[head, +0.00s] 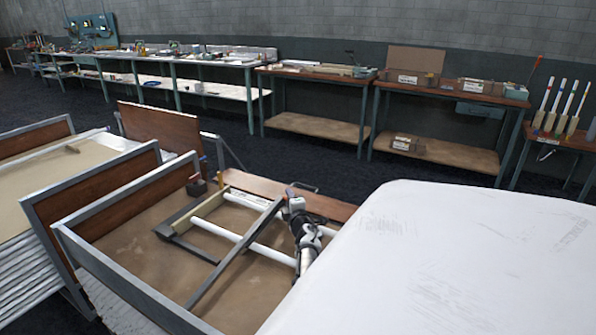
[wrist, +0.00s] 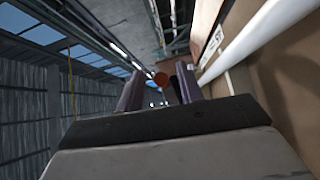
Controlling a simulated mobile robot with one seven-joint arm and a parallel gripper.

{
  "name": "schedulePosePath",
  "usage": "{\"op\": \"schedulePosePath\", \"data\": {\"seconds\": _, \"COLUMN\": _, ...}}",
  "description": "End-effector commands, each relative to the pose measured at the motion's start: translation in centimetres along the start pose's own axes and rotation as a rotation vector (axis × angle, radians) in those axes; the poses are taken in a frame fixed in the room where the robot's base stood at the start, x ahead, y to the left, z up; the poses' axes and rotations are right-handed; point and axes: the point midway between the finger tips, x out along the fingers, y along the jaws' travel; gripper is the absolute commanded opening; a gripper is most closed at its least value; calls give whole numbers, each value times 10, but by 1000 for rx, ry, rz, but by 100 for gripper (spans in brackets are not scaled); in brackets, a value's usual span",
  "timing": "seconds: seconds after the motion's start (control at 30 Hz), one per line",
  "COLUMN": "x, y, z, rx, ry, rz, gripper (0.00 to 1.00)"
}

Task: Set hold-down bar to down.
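A long grey bar (head: 238,255), which looks like the hold-down bar, runs diagonally across the white tubes (head: 245,241) in the wooden-floored bay. I cannot tell whether it rests on them or stands above them. My gripper (head: 291,194) is at the bar's far end, partly hidden by my arm. In the wrist view my gripper (wrist: 161,90) has its two fingers apart. A small orange-red round thing (wrist: 161,79) shows in the gap between them, but I cannot tell how far beyond the fingertips it is. No contact with the bar is visible.
A white tube (wrist: 262,38) runs close along the right of the wrist view. Metal-edged wooden panels (head: 105,200) bound the bay on the left. A large white surface (head: 450,265) fills the right foreground. Workbenches (head: 320,75) with tools line the back wall, with dark floor in front.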

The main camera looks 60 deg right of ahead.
Motion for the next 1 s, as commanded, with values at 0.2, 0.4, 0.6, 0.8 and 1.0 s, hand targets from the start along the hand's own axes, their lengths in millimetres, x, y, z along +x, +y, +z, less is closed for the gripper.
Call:
{"op": "schedulePosePath", "data": {"seconds": 0.2, "x": -18, "y": 7, "z": 1, "rx": 1, "ry": -1, "rz": 0, "gripper": 36}}
{"op": "schedulePosePath", "data": {"seconds": 0.4, "x": -38, "y": 4, "z": 1, "rx": -1, "ry": -2, "rz": 2, "gripper": 36}}
{"op": "schedulePosePath", "data": {"seconds": 0.6, "x": -57, "y": 2, "z": 1, "rx": -3, "ry": 0, "rz": 2, "gripper": 36}}
{"op": "schedulePosePath", "data": {"seconds": 0.8, "x": -79, "y": 2, "z": 2, "rx": -4, "ry": 0, "rz": 3, "gripper": 36}}
{"op": "schedulePosePath", "data": {"seconds": 1.0, "x": -100, "y": 2, "z": 0, "rx": -3, "ry": 0, "rz": 3, "gripper": 36}}
